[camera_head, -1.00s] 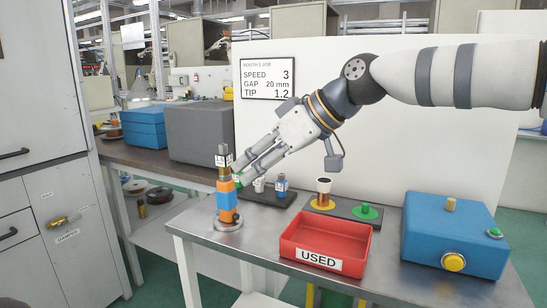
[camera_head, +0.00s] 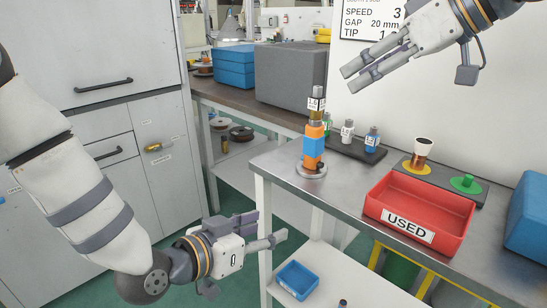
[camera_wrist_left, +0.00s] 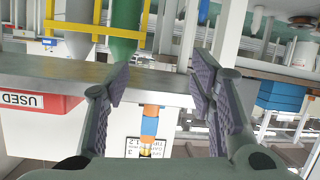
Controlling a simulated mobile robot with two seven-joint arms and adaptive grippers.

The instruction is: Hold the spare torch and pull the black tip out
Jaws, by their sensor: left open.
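The spare torch (camera_head: 313,143), orange and blue with a dark upper part and a small white label, stands upright on a round metal base at the table's left corner. No distinct black tip can be made out. My left gripper (camera_head: 268,228) is open and empty, left of and below the tabletop, apart from the torch. In the left wrist view the torch (camera_wrist_left: 149,126) appears upside down, beyond and between the open fingers (camera_wrist_left: 160,85). My right gripper (camera_head: 348,80) is above and right of the torch, its fingers apart with nothing between them.
A rack (camera_head: 358,149) with small labelled parts is behind the torch. A red USED bin (camera_head: 420,190) and a holder with yellow and green rings (camera_head: 448,182) are to its right. A blue tray (camera_head: 297,280) is on the lower shelf. Grey cabinets (camera_head: 130,60) stand left.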

